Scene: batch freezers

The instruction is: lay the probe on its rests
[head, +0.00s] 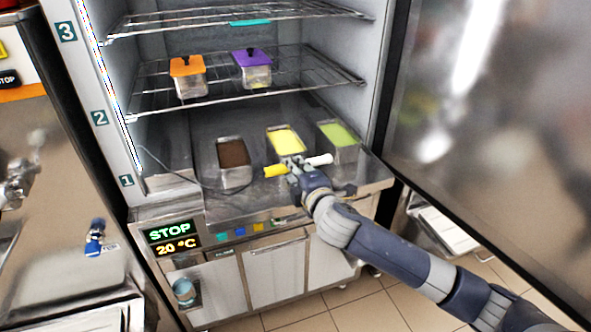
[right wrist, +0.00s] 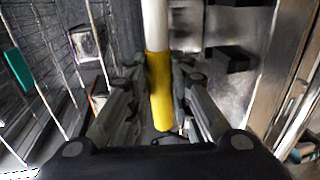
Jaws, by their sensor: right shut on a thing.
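The probe has a yellow section (right wrist: 160,90) and a white section (right wrist: 155,25). In the head view its yellow end (head: 274,171) points left and its white end (head: 320,160) points right. My right gripper (head: 292,164) is shut on the probe, in front of the pans; in the wrist view its fingers (right wrist: 160,75) flank the yellow section. A dark block (right wrist: 233,60) beside the probe may be one of the rests; I cannot tell for sure. The probe appears apart from it. My left gripper is not in view.
Pans of brown (head: 233,153), yellow (head: 286,140) and green (head: 338,134) contents stand at the bottom of the open cabinet. Two lidded containers stand on the wire shelf (head: 215,92) above. A thin cable (head: 180,180) runs at left. The open door (head: 480,110) bounds the right.

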